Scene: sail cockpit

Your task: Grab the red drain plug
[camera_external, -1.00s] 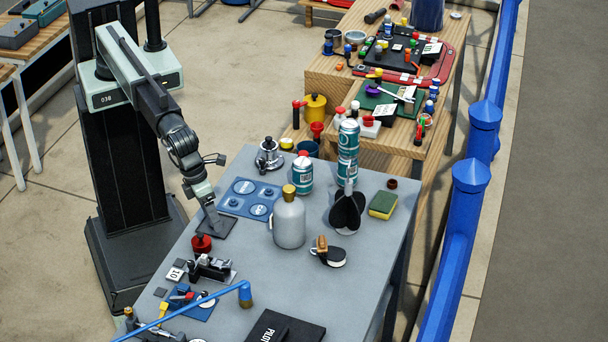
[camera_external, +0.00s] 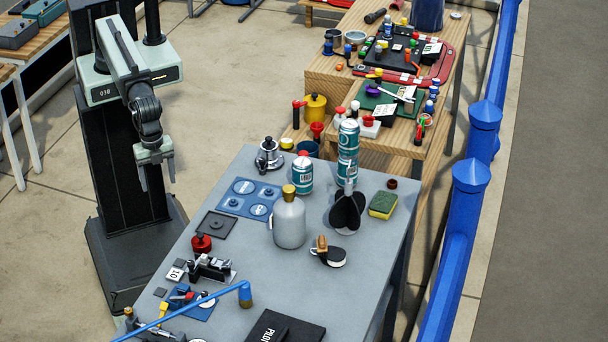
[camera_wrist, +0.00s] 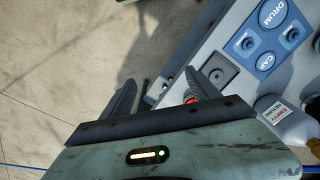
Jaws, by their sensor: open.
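The red drain plug (camera_external: 201,243) stands on the grey table (camera_external: 250,275) near its left edge, just in front of a dark square plate (camera_external: 215,224) with a small round center. My gripper (camera_external: 157,188) hangs open and empty to the upper left of the plug, off the table's left side and apart from it. In the wrist view, the two fingers (camera_wrist: 170,85) are spread. Only a small red bit of the plug (camera_wrist: 190,100) shows beside the right finger; the rest is hidden. The dark plate (camera_wrist: 216,70) lies beyond that finger.
A blue panel (camera_external: 248,198) lies behind the plate. A grey jug (camera_external: 289,222) stands to the right, with cans behind it. A black-and-silver fixture (camera_external: 212,267) sits close in front of the plug.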

